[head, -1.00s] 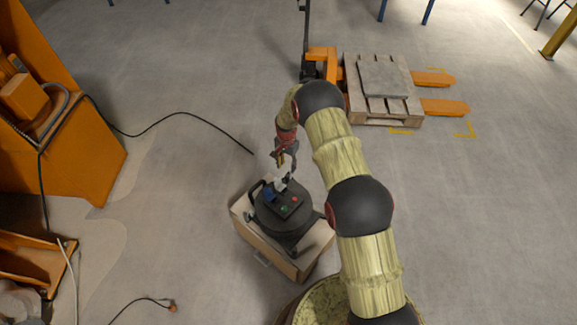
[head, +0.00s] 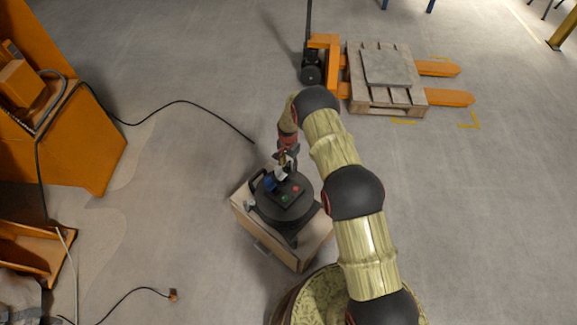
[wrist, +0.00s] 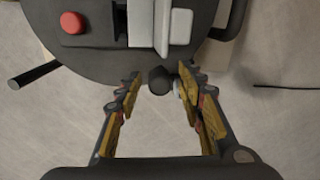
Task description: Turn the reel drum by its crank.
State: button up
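The black reel drum (head: 268,210) sits on a wooden box, its round top facing up. Its top panel carries a red button (wrist: 72,23), a green button (head: 284,198) and a blue part (head: 269,184). A dark round knob (wrist: 161,80), seemingly the crank's grip, stands at the drum's edge in the wrist view. My gripper (wrist: 159,88) is open, with its yellow-and-dark fingertips on either side of the knob. A gap shows on the left; contact on the right is unclear. In the head view my gripper (head: 286,160) is at the drum's far edge, and the knob is hard to make out.
The wooden box (head: 285,251) stands on open grey floor. A black cable (head: 180,102) runs across the floor at left from an orange machine (head: 75,135). A pallet (head: 385,100) on an orange pallet truck (head: 325,45) stands behind. A black loop handle (wrist: 236,20) shows beside the drum.

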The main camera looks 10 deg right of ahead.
jog(key=shift+c, duration=0.2)
grip_shut()
dwell(0.3)
dwell(0.4)
